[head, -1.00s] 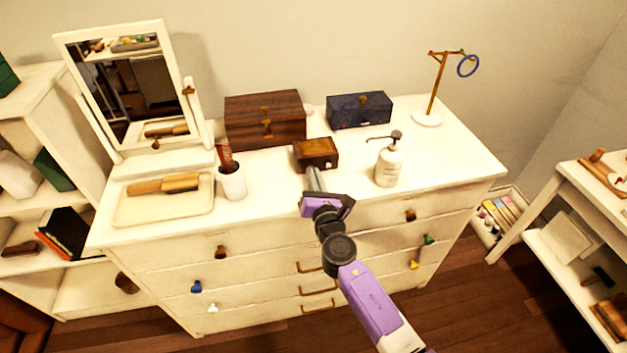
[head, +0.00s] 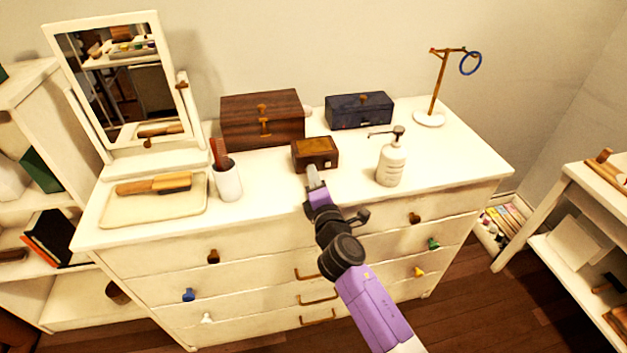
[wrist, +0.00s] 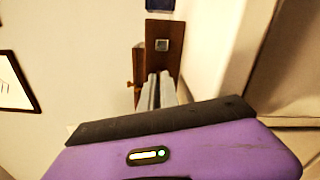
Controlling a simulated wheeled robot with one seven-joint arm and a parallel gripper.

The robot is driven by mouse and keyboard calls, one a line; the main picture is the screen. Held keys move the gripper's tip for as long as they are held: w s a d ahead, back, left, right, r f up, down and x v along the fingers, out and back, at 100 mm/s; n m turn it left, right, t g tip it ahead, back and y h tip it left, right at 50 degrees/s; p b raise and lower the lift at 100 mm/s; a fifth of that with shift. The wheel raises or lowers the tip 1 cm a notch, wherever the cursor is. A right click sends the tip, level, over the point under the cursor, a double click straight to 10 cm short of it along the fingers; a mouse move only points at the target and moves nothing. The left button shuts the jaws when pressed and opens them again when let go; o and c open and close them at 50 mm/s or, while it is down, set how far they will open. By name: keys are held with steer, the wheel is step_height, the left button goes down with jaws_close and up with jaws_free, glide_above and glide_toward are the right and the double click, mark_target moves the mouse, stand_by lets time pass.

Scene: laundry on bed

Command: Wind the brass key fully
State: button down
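A small brown wooden box (head: 315,154) with a lighter inlaid lid stands near the middle of the dresser top. In the wrist view the box (wrist: 172,62) has a small pale square on the face towards me. I cannot make out the brass key in either view. My gripper (head: 312,172) is just in front of the box's near face, its fingers reaching towards it. In the wrist view the two grey fingers (wrist: 158,76) lie close together with at most a thin gap. I see nothing between them, and contact with the box is unclear.
A larger wooden chest (head: 262,130) and a navy box (head: 360,111) stand behind. A white pump bottle (head: 391,165) is close on the right. A white cup (head: 228,183) with a comb and a tray (head: 115,213) with brushes are left. A ring stand (head: 436,90) is back right.

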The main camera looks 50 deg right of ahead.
steer(key=shift+f+m+b, duration=0.15)
steer(key=shift+m+b, duration=0.65)
steer(key=shift+m, duration=0.7)
steer(key=c, duration=1.6)
jaws_free()
steer(key=b+v, duration=0.1)
steer(key=v, duration=0.6)
steer(key=shift+s+a+b, duration=0.25)
steer(key=shift+s+b, duration=0.05)
steer(key=shift+s, duration=0.05)
steer(key=shift+m, duration=0.3)
